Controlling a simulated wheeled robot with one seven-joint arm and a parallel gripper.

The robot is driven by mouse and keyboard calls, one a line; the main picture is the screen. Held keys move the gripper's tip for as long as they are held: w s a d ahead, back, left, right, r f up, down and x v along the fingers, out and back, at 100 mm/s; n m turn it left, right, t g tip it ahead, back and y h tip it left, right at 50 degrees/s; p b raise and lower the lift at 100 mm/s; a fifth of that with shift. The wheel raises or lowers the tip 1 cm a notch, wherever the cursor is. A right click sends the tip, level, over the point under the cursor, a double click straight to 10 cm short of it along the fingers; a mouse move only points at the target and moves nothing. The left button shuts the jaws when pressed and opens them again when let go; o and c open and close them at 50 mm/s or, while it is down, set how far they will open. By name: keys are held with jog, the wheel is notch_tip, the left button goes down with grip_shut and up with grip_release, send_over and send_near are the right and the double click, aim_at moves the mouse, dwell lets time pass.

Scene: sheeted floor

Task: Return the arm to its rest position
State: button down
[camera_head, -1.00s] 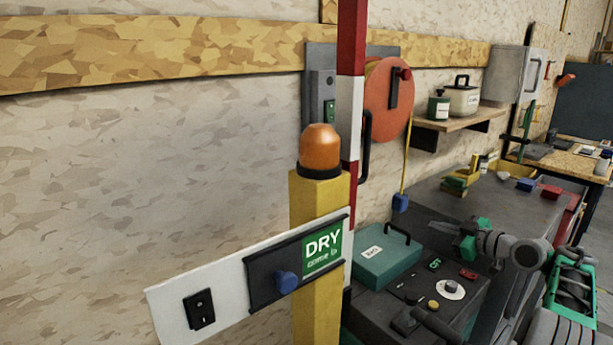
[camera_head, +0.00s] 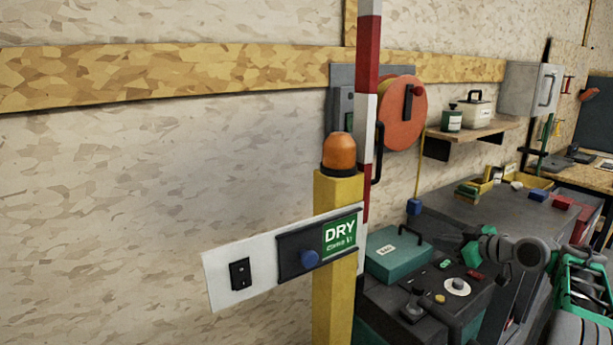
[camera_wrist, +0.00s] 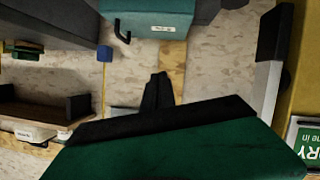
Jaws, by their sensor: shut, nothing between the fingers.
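My arm shows at the right edge of the head view, with grey joints and green and black parts. My gripper (camera_head: 468,241) is at its left end, small and partly hard to make out, over the dark bench top. In the wrist view my gripper (camera_wrist: 160,76) has its dark fingers together, with nothing between them, in front of a green body with a black edge. Beyond the fingers are the pale wall and a wooden strip. No object touches the fingers in the wrist view.
A yellow post (camera_head: 338,245) with an orange lamp and DRY sign (camera_head: 340,236) stands left of my arm. A teal case (camera_head: 392,254) and control panel (camera_head: 440,285) lie near my gripper. The dark bench (camera_head: 500,208) and shelf (camera_head: 475,136) line the wall. The left is bare wall.

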jog(key=s+a+r+m+g+h+p, duration=0.2)
jog(key=s+a+g+p, duration=0.15)
jog(key=s+a, duration=0.5)
jog(key=s+a+r+m+g+h+p, duration=0.15)
jog(key=s+a+m+p, duration=0.35)
jog(key=a, duration=0.6)
jog(key=s+a+f+m+g+h+p, duration=0.1)
jog(key=s+f+g, duration=0.1)
jog(key=s, duration=0.9)
jog(key=s+a+f+m+g+h+p, duration=0.1)
jog(key=s+f+g, duration=0.1)
jog(key=s, duration=1)
jog(key=shift+a+f+h, duration=0.2)
jog(key=shift+f+h, duration=0.1)
jog(key=shift+h, duration=0.05)
